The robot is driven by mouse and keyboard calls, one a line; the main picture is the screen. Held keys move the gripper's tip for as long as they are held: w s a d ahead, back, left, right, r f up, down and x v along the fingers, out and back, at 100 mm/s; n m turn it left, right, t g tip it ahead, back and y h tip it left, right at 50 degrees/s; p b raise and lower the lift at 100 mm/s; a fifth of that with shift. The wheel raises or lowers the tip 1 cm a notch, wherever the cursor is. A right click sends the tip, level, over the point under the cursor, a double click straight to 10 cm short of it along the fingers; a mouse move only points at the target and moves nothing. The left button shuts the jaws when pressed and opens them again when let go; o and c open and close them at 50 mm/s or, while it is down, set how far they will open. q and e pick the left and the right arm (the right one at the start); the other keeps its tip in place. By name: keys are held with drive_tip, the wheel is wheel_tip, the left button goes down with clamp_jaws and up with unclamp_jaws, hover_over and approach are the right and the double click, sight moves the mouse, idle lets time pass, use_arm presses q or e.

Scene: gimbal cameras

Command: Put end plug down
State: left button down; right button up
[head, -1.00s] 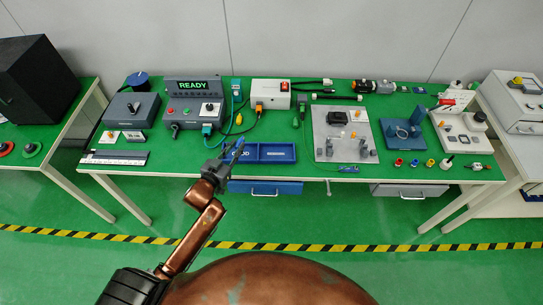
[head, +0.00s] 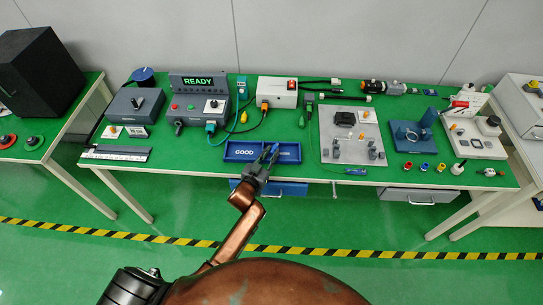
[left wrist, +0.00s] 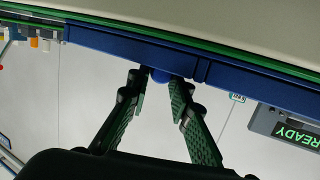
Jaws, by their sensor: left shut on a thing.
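My left gripper (head: 268,153) is over the front of the blue two-part tray (head: 228,153), near its divider and right compartment. The left compartment reads "GOOD"; the right label is partly covered. In the left wrist view the fingers (left wrist: 160,85) close in on a small rounded blue piece (left wrist: 160,75), seemingly the end plug, held between the tips. The tray wall (left wrist: 110,42) shows just behind it. The plug is mostly hidden by the fingers, and I cannot tell whether it touches the tray. My right gripper is not in view.
A control box (head: 194,106) with a "READY" display stands behind left. A white power box (head: 277,92) with cables is behind the tray. A grey fixture plate (head: 340,120) lies to the right. A black-and-white ruler strip (head: 115,154) lies at the left front.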

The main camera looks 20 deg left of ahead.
use_arm(q)
drive_tip(key=shift+f, duration=0.75)
drive_tip(key=shift+s, duration=0.1)
